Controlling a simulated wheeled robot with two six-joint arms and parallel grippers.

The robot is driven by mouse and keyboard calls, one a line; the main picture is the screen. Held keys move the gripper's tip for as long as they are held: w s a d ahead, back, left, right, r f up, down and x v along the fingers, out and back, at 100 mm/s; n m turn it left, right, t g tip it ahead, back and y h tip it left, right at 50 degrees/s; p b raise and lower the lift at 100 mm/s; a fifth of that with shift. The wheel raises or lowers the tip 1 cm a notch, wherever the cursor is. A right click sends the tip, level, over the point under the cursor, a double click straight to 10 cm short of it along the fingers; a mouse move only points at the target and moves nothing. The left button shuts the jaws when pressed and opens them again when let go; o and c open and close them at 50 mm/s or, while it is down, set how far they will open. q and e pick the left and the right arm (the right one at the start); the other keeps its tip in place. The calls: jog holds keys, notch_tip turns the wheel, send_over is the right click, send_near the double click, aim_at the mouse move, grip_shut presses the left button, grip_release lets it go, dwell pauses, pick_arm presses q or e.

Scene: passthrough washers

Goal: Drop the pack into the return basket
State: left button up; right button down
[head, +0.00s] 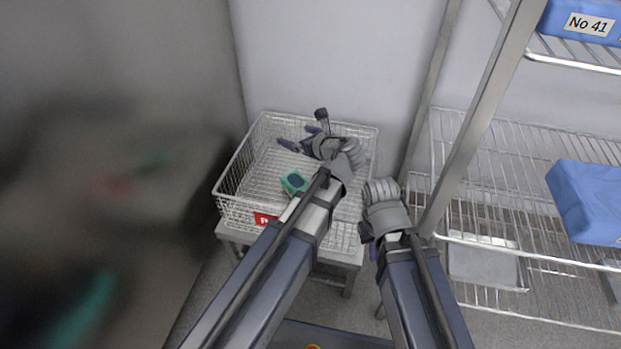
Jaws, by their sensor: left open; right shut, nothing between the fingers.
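The wire return basket (233,172) stands on a low grey stand, with a red label on its front side. A small teal pack with a dark blue top (294,182) lies inside the basket, towards its middle. My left gripper (297,138) is open and empty over the back part of the basket, beyond the pack and apart from it. My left arm hides the basket's front right part. My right gripper (369,240) is shut and empty beside the basket's right front corner; its fingers are partly hidden by its wrist.
A wire shelf rack (480,120) stands on the right, close to my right arm, with its post (485,110) nearest. It holds blue wrapped bundles (590,200), one labelled No 41 (588,24). A pale wall is behind the basket. A dark blurred surface fills the left.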

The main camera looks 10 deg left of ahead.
pick_arm(q)
notch_tip(320, 180, up, 10)
jog(key=p, duration=1)
jog(key=s+d+f+n+g+h, duration=0.3)
jog(key=s+d+f+n, duration=0.1)
jog(key=s+n, duration=0.35)
jog(key=s+d+f+n+g+h, duration=0.3)
jog(key=s+d+f+n, duration=0.2)
jog(key=s+n, duration=0.25)
jog(key=s+d+f+n+g+h, duration=0.3)
jog(key=s+d+f+n, duration=0.1)
jog(key=s+n, duration=0.4)
notch_tip(320, 180, up, 36)
jog(key=s+p, duration=0.1)
jog(key=p, duration=3.5)
jog(key=shift+r+p, duration=0.2)
jog(key=shift+p, duration=0.2)
